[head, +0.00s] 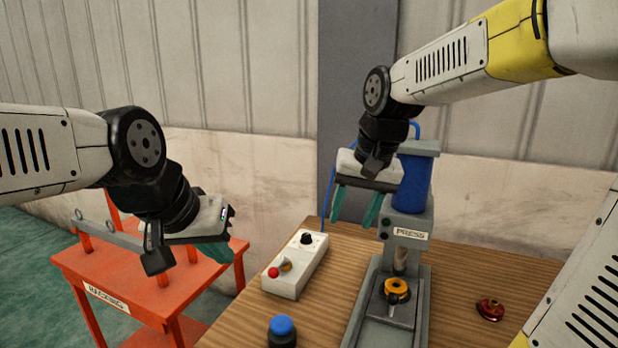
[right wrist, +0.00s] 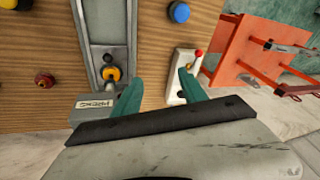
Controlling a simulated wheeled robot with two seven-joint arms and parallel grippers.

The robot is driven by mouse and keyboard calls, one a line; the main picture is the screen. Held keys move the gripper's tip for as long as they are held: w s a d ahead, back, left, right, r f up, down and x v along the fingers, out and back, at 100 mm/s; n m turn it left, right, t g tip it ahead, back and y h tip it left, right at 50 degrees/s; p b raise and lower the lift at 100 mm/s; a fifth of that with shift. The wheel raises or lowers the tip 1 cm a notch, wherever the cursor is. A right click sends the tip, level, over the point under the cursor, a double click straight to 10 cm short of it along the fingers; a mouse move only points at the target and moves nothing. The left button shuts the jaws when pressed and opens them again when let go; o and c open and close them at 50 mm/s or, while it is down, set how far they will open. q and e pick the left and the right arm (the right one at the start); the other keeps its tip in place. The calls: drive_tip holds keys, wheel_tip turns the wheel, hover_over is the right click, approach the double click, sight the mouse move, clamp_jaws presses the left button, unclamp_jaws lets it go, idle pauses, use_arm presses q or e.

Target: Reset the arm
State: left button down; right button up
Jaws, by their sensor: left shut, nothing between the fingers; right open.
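My left gripper (head: 217,252) is shut and empty, in the air above the orange rack table at the left of the head view. My right gripper (head: 356,209) is open and empty, in the air beside the blue top of the press (head: 417,190). In the right wrist view its two green fingers (right wrist: 160,95) stand apart, with the table surface below and nothing between them. The press stands on the wooden table with a yellow ring-shaped part (head: 397,289) under its ram. The ring also shows in the right wrist view (right wrist: 112,74).
A white control box (head: 296,265) with a red knob stands left of the press. A blue-topped button (head: 282,331) is at the front edge. A red part (head: 490,309) lies right of the press. The orange rack (head: 145,283) stands left of the wooden table (head: 328,312).

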drive_tip(key=s+d+n+t, duration=0.1)
drive_tip(key=s+d+t, duration=0.2)
drive_tip(key=s, duration=0.8)
drive_tip(key=d+f, duration=0.1)
drive_tip(key=d, duration=0.1)
drive_tip(key=shift+s+d, duration=0.25)
drive_tip(key=shift+d, duration=0.15)
